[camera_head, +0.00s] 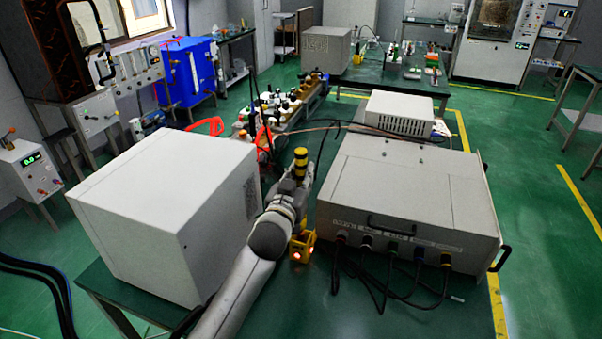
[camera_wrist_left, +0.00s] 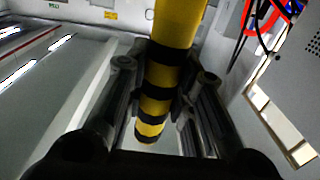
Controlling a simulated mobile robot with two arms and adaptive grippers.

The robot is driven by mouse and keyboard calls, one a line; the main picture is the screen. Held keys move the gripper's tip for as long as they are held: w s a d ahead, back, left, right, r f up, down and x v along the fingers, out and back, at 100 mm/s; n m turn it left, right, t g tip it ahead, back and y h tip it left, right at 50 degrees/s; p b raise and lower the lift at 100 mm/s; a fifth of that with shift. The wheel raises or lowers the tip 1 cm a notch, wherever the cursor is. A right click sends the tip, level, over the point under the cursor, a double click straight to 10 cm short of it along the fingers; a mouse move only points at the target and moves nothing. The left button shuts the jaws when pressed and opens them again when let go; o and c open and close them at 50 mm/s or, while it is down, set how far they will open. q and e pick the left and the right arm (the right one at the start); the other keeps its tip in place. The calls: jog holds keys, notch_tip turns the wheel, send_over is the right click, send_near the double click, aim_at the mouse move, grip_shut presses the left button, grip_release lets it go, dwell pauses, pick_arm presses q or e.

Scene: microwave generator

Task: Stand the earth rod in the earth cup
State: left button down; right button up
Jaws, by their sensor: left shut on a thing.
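The earth rod (camera_head: 300,163) is yellow with black bands. My left gripper (camera_head: 298,180) is shut on it, between the white box and the wide beige unit. In the left wrist view the banded rod (camera_wrist_left: 160,92) runs between the two dark fingers of the gripper (camera_wrist_left: 165,85), one finger on each side. In the head view only a short upper part of the rod shows; the rest is hidden by the gripper and arm. A small yellow block with glowing lights (camera_head: 302,246) sits beside my left forearm, below the rod. I cannot tell whether it is the earth cup.
A large white box (camera_head: 165,215) stands close to the left of my arm. The wide beige unit (camera_head: 405,200) with dark front cables (camera_head: 385,275) stands close to the right. Several bottles (camera_head: 275,105) and thin cables lie beyond the gripper. The gap between the boxes is narrow.

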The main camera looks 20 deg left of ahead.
pick_arm(q)
jog(key=shift+f+b, duration=1.8)
jog(key=shift+f, duration=1.35)
jog(key=c, duration=1.2)
grip_release()
jog(key=shift+o, duration=0.2)
jog(key=shift+f, duration=0.1)
jog(key=s, duration=1.2)
